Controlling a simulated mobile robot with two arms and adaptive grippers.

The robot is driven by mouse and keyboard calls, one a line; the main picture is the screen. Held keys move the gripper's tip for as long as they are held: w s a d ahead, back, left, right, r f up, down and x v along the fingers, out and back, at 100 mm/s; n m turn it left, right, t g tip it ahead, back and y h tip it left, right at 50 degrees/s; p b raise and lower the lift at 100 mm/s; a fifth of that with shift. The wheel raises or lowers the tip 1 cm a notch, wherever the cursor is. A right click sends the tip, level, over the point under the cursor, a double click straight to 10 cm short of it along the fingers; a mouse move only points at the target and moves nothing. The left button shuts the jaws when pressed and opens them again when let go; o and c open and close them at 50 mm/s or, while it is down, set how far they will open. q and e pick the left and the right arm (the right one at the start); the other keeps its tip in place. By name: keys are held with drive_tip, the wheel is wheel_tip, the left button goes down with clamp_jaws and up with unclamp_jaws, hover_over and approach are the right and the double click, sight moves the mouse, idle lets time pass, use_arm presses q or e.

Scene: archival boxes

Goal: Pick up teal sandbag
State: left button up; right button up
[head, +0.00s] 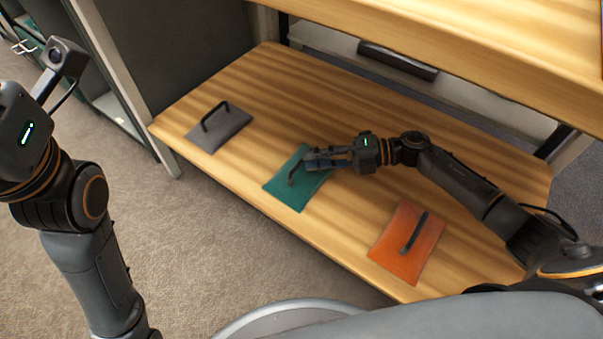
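The teal sandbag (289,192) lies flat on the wooden shelf (350,115), close to its front edge, with a dark strap handle on top. My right gripper (308,161) reaches in from the right, low over the sandbag's upper right part, with its fingertips beside the handle. Whether the fingers are open or touch the handle is too small to tell.
A grey sandbag (218,128) with a raised handle lies to the left on the same shelf. An orange sandbag (408,243) lies to the right, below my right arm. An upper wooden shelf (450,40) overhangs the back. Carpet (215,235) lies in front.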

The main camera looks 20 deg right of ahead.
sight(302, 160)
drive_tip(key=b+x, duration=0.1)
drive_tip(key=x, duration=0.2)
drive_tip(key=shift+w+a, duration=0.15)
drive_tip(key=shift+a, duration=0.05)
clamp_jaws()
drive_tip(key=shift+r, duration=0.1)
drive_tip(key=shift+w, duration=0.1)
